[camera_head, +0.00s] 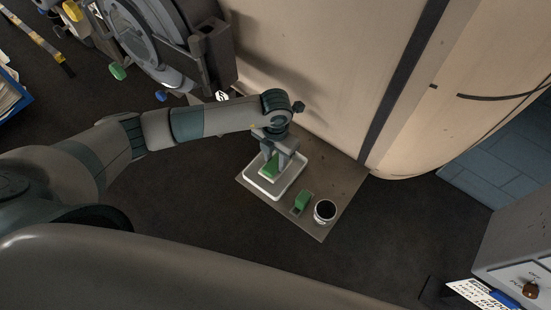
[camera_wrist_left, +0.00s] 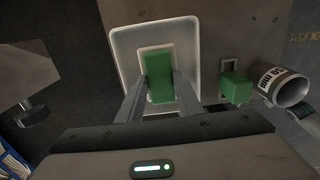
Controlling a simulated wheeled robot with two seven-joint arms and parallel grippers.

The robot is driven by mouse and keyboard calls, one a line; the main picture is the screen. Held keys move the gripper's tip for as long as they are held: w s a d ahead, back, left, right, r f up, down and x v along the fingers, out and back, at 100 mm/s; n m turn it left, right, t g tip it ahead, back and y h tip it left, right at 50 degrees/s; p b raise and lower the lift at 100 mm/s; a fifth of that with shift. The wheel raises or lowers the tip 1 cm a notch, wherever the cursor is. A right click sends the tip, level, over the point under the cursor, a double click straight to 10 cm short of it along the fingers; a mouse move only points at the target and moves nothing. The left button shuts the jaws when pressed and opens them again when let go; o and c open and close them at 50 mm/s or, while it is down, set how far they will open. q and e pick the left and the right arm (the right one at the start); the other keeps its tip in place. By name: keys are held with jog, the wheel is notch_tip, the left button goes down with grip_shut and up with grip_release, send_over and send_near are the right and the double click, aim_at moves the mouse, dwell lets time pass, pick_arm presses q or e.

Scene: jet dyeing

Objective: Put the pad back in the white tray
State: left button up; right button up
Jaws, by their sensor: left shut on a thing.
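The white tray (camera_head: 292,184) is a shallow rectangular dish with raised walls on a flat brown board; it also shows in the wrist view (camera_wrist_left: 122,40). My left gripper (camera_head: 272,165) points down over the tray and is shut on a green block, which I take as the pad (camera_head: 270,170). In the wrist view the green pad (camera_wrist_left: 159,75) sits between the two fingers (camera_wrist_left: 158,100), inside the tray's outline. A paler rectangle shows around it. I cannot tell whether the pad touches the tray floor. My right gripper is not in view.
A second green block (camera_head: 302,202) stands on the board (camera_head: 335,190) beside the tray, close to a white cup (camera_head: 325,211) with a dark inside. A large pale rounded body (camera_head: 330,80) rises behind. Machinery (camera_head: 165,45) stands at upper left. The dark floor is clear in front.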

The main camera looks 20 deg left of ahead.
aim_at(276, 162)
pick_arm(q)
jog(key=shift+f+p, duration=0.3)
jog(key=shift+f, duration=0.5)
jog(key=shift+f, duration=0.1)
jog(key=o, duration=0.9)
jog(key=shift+o, duration=0.2)
jog(key=shift+w+r+b, duration=0.1)
jog(key=shift+r+b, duration=0.25)
jog(key=shift+r, duration=0.3)
notch_tip(276, 162, up, 11)
jog(key=b, duration=0.3)
